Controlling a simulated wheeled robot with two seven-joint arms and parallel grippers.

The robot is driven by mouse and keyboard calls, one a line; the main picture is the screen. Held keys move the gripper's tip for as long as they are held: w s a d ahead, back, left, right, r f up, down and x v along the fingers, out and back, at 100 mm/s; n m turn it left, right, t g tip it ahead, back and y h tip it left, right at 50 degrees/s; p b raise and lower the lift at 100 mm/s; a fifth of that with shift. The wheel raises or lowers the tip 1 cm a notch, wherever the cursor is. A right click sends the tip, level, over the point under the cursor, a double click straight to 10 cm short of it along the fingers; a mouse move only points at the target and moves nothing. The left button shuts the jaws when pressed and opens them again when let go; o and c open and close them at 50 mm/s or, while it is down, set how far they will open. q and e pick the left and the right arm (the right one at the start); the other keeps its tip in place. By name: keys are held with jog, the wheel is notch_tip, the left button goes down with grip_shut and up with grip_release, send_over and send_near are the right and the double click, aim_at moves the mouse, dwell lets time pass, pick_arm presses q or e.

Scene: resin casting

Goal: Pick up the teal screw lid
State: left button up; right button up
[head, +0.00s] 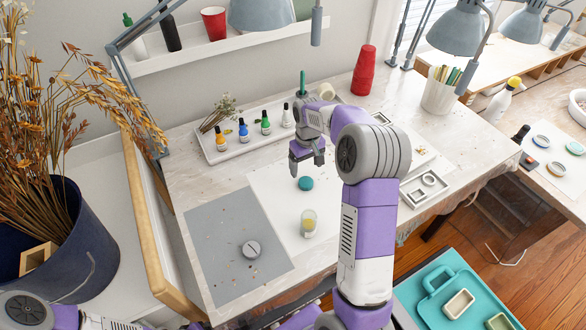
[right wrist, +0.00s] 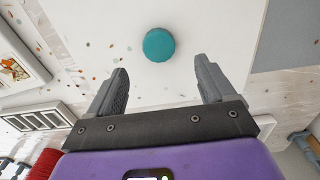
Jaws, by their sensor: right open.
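The teal screw lid (head: 306,183) lies flat on the white sheet on the worktable. In the right wrist view the lid (right wrist: 159,45) shows as a round teal disc just beyond the fingertips, roughly centred between them. My right gripper (head: 306,164) is open and points down above the table, close to the lid on its far side. In the right wrist view the gripper (right wrist: 161,68) has its two grey fingers spread wide with nothing between them. My left gripper is not in view; only parts of my left arm show at the bottom left.
A small jar (head: 309,222) stands on the white sheet, nearer than the lid. A tray of small bottles (head: 218,155) is behind left. Red cups (head: 364,70) stand at the back. The sheet around the lid is clear.

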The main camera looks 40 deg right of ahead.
aim_at(306, 181)
jog(key=shift+s+f+b, duration=0.2)
jog(key=shift+f+b, duration=0.1)
jog(key=shift+f, duration=1.25)
notch_tip(306, 181, down, 4)
jog(key=shift+w+d+f+b, duration=0.1)
jog(key=shift+w+f+b, duration=0.05)
jog(key=shift+b, duration=0.2)
jog(key=c, duration=1.1)
